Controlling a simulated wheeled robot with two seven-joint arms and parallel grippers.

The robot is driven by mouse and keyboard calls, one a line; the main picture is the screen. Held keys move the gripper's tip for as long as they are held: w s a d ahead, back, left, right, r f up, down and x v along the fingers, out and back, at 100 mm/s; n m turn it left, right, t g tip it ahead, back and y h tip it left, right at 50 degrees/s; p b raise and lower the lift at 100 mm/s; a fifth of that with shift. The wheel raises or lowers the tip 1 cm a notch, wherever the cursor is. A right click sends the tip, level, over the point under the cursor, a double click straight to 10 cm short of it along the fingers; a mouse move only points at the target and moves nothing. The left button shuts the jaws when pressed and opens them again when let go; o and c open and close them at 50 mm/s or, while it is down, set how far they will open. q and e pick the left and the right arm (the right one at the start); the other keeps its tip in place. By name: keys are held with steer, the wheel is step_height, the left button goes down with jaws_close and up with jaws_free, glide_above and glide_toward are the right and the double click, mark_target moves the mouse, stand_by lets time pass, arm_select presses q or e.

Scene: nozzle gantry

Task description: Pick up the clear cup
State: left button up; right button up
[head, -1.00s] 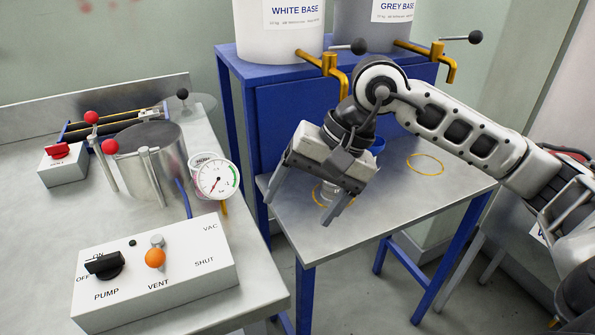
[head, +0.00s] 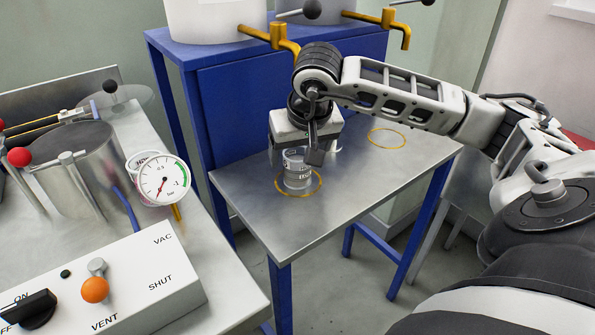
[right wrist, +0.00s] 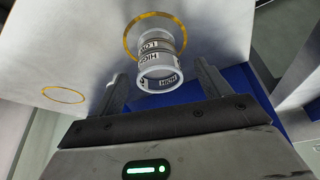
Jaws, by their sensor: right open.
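The clear cup (head: 297,172) stands upright on the metal shelf, inside the left yellow ring (head: 318,188). In the right wrist view the cup (right wrist: 159,65) shows bands lettered HIGH and LOW. My right gripper (head: 295,160) is right at the cup, pointing down at it from behind and above. In the right wrist view the gripper (right wrist: 160,85) is open, with one finger to each side of the cup's near end and gaps between. The fingertips do not appear to touch the cup. My left gripper is not in view.
A second yellow ring (head: 389,138) lies empty on the shelf (head: 260,215). Brass taps (head: 284,38) with ball-ended levers hang above from the containers. At left, a bench holds a gauge (head: 163,179), a metal chamber (head: 85,170) and a switch box (head: 140,275).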

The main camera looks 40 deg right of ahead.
mark_target(297, 164)
steer(key=x, duration=0.5)
steer(key=shift+s+f, duration=0.2)
steer(key=shift+c, duration=0.3)
steer(key=shift+r, duration=0.1)
steer(key=c, duration=1.2)
steer(key=shift+r, duration=0.1)
steer(key=shift+r, duration=0.3)
step_height(297, 164, up, 2)
steer(key=shift+r, duration=0.2)
steer(key=s+a+r, duration=0.1)
steer(key=s+r, duration=0.2)
steer(key=s, duration=0.1)
steer(key=s+a+r, duration=0.2)
steer(key=s+r, duration=0.1)
steer(key=s, duration=0.2)
steer(key=s+a+r, duration=0.1)
steer(key=s+r, duration=0.2)
steer(key=s, duration=0.1)
steer(key=shift+s+a+r, duration=0.25)
steer(key=shift+r, duration=0.1)
